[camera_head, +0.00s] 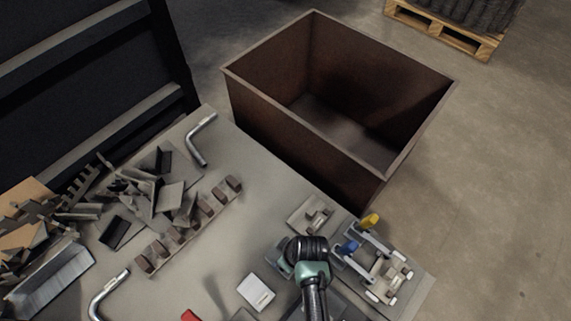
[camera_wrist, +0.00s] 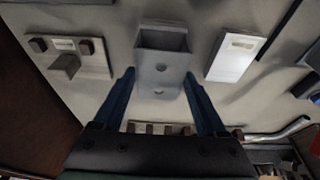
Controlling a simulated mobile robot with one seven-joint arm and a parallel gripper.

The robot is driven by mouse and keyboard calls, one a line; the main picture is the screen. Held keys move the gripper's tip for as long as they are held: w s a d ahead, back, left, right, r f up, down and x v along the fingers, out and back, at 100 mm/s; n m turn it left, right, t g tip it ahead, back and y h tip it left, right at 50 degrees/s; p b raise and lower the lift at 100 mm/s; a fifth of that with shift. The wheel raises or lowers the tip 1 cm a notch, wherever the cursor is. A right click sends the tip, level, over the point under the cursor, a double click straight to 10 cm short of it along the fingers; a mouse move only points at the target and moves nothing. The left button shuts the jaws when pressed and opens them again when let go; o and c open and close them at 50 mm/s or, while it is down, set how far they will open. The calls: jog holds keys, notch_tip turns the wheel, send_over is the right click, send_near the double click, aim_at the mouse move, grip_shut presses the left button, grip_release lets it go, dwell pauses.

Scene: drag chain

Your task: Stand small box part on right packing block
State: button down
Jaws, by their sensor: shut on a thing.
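In the wrist view, a small grey box part (camera_wrist: 162,76) with an open end and a hole in its face sits between the two blue fingers of my gripper (camera_wrist: 158,84). The fingers are shut on it from both sides. It appears held above the table, but the gap is hard to judge. In the head view my wrist hides the fingertips and most of the part. Which piece is the right packing block I cannot tell.
A strip with several brown blocks (camera_head: 190,230) lies left of my arm. A light plate (camera_head: 256,291) lies left of my wrist. A clamp fixture with blue and yellow handles (camera_head: 378,262) stands at right. A large rusty bin (camera_head: 270,95) adjoins the table. Scrap pieces (camera_head: 170,195) crowd the left.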

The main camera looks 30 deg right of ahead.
dwell(0.3)
grip_release()
jog(key=p+v, duration=0.5)
jog(key=v, duration=0.8)
jog(key=shift+w, duration=0.15)
